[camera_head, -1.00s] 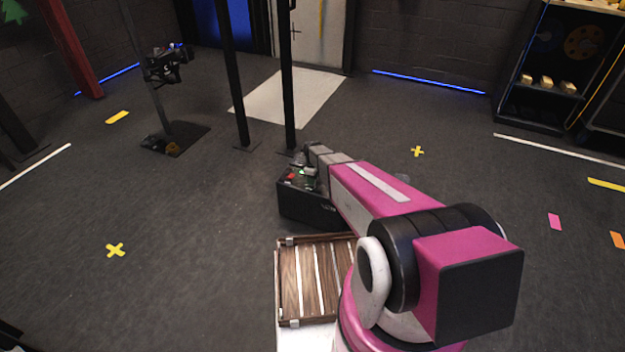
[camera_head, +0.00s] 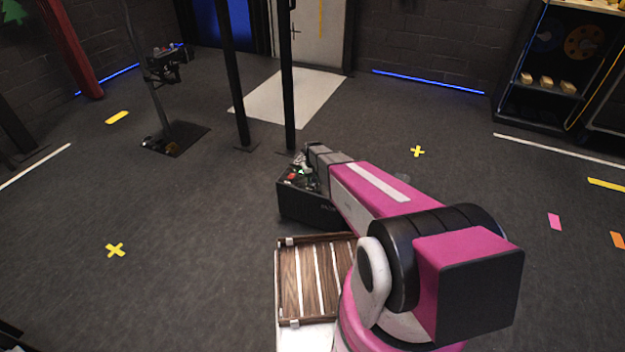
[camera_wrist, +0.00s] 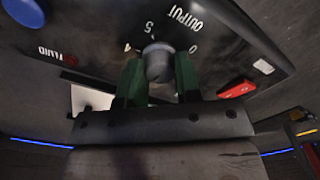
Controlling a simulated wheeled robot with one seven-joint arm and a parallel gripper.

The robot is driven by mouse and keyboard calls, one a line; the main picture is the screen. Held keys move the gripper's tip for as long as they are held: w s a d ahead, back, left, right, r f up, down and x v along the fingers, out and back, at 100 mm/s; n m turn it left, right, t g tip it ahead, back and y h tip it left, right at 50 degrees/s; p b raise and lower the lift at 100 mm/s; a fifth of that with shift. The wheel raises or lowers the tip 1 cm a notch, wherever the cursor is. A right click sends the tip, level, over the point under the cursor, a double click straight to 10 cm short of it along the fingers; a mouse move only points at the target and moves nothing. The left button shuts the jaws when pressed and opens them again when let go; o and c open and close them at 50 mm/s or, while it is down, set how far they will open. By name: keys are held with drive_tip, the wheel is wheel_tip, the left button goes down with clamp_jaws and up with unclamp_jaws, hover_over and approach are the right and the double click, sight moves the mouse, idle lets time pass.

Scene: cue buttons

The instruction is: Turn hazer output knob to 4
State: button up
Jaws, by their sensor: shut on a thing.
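The hazer (camera_head: 308,208) is a black box on the floor, just beyond the wooden slatted crate. In the wrist view its black panel carries the word OUTPUT beside a grey round output knob (camera_wrist: 158,62). A 0 and a 5 show around the knob; a third mark at its left is partly covered and hard to read. My gripper (camera_wrist: 159,77) has green fingers, one on each side of the knob, shut on it. The knob's pointer cannot be made out. In the head view my wrist hides much of the panel.
The slatted crate (camera_head: 303,281) stands in front of the hazer. Black posts (camera_head: 288,90) rise behind it. The floor to the left is open.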

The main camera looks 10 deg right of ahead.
drive_tip(key=m, duration=1.1)
drive_tip(key=shift+m, duration=1.8)
drive_tip(key=o, duration=0.9)
drive_tip(key=shift+r, duration=0.1)
wheel_tip(320, 180, up, 11)
drive_tip(key=shift+f, duration=0.2)
